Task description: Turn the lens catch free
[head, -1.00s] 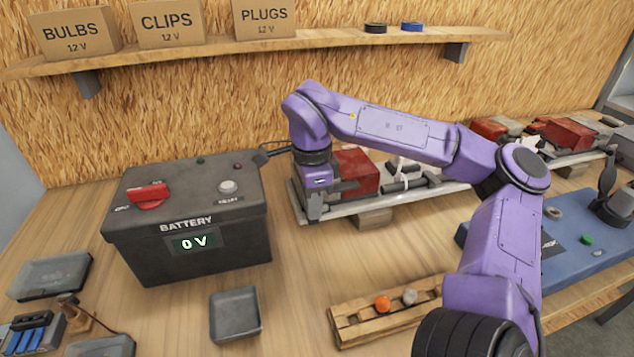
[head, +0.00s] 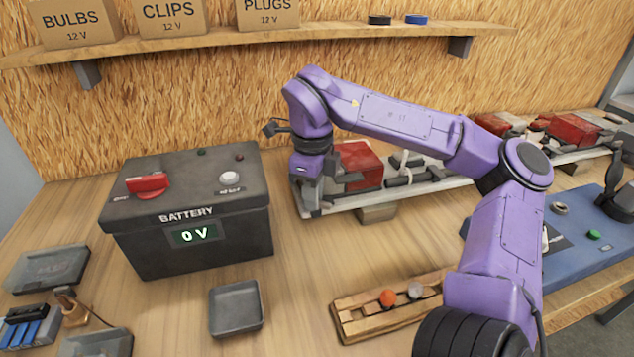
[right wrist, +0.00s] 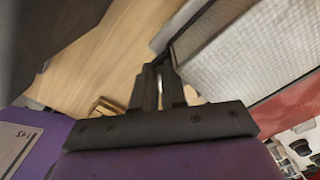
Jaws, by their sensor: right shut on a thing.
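The trailer frame is a pale board (head: 440,186) with a red lamp lens (head: 358,165) at its left end. My right gripper (head: 312,207) points down at that end, just left of the red lens. In the right wrist view its two dark fingers (right wrist: 160,82) are close together, shut on a small part beside the lamp's grey body (right wrist: 245,50). The part sits where the lens catch would be, but the fingers hide most of it, so I cannot tell its angle. The red lens also shows at the right of the wrist view (right wrist: 290,103). My left gripper is not in view.
A black battery (head: 190,240) reading 0 V stands left of the frame. A grey tray (head: 237,330) and a wooden rack (head: 350,323) with an orange and a grey bulb lie in front. A second red lens (head: 572,131) is farther right. A shelf (head: 250,34) runs above.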

